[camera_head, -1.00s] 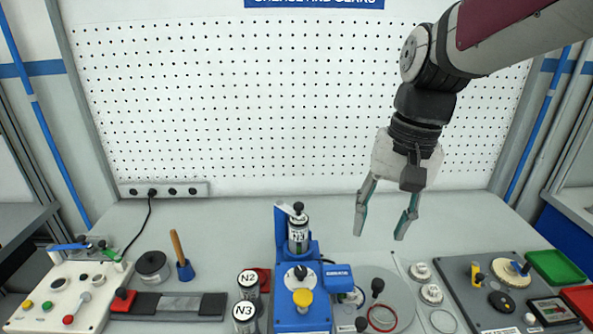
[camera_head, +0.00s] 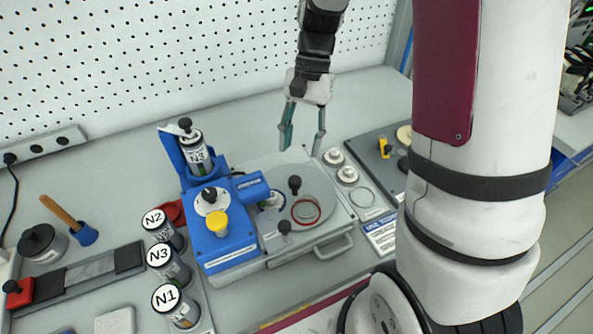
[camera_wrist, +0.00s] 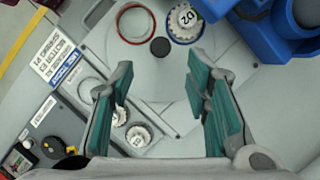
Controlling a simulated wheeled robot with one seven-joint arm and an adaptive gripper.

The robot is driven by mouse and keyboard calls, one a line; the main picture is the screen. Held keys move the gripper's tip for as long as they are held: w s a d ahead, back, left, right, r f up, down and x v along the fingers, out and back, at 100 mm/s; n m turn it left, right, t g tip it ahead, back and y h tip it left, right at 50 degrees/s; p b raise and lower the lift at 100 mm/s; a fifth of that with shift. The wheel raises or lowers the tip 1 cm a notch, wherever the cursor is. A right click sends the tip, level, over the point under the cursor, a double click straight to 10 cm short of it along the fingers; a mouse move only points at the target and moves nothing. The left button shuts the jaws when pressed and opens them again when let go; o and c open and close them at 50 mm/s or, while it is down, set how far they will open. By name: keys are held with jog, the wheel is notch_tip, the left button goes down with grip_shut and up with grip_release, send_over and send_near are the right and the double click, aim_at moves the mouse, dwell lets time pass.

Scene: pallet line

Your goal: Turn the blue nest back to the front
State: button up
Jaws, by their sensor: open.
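The blue nest (camera_head: 272,201) is a blue ring on the turntable close by the machine, holding a white-topped gear piece. It also shows in the wrist view (camera_wrist: 170,31), beside the red-ringed nest (camera_wrist: 120,29). A black knob (camera_head: 295,183) stands up from the turntable; it also shows in the wrist view (camera_wrist: 159,46). My gripper (camera_head: 302,146) is open and empty, behind the turntable in the head view. In the wrist view my fingers (camera_wrist: 160,75) are apart, with the knob just beyond their tips.
Labelled canisters N2 (camera_head: 160,226), N3 (camera_head: 170,265) and N1 (camera_head: 175,305) stand left of the machine. Another N3 canister (camera_head: 192,155) sits upright in its blue holder. White gear pieces (camera_head: 346,175) lie right of the turntable. A second black knob (camera_head: 284,227) stands at the front.

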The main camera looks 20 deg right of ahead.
aim_at(295, 179)
jog(key=x, duration=0.8)
grip_shut()
